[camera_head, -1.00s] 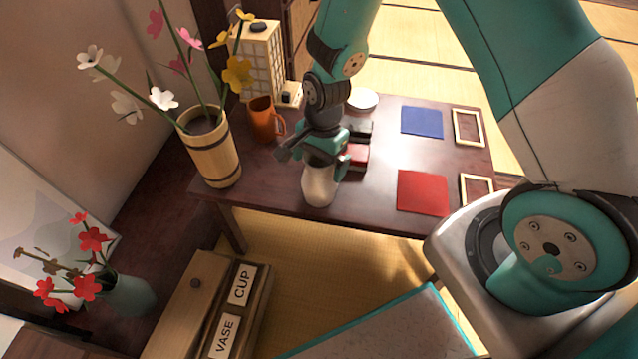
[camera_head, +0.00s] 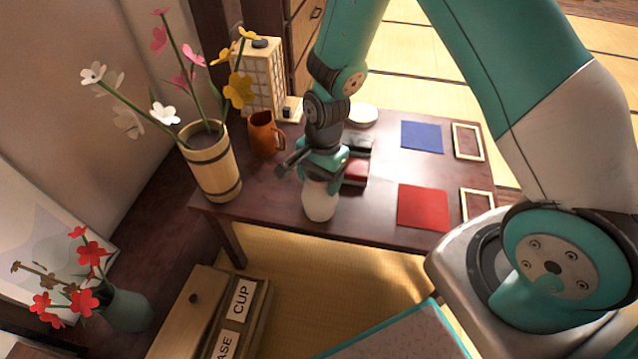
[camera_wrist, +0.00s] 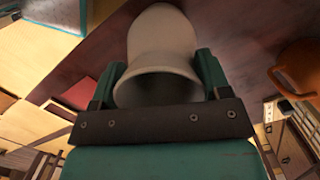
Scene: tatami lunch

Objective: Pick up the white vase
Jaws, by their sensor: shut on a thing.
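The white vase (camera_head: 319,201) is at the front edge of the dark low table (camera_head: 285,203), below my gripper (camera_head: 322,176). In the wrist view the vase (camera_wrist: 160,45) sits between the two teal fingers, its flared mouth toward the camera. My gripper (camera_wrist: 160,88) is shut on it near the mouth. The vase looks roughly upright. I cannot tell whether its base touches the table.
An orange cup (camera_head: 263,136) and a wooden bucket of flowers (camera_head: 213,165) stand to the left. A red mat (camera_head: 423,207) and a blue mat (camera_head: 422,136) lie farther right. A labelled wooden box (camera_head: 190,310) is on the floor.

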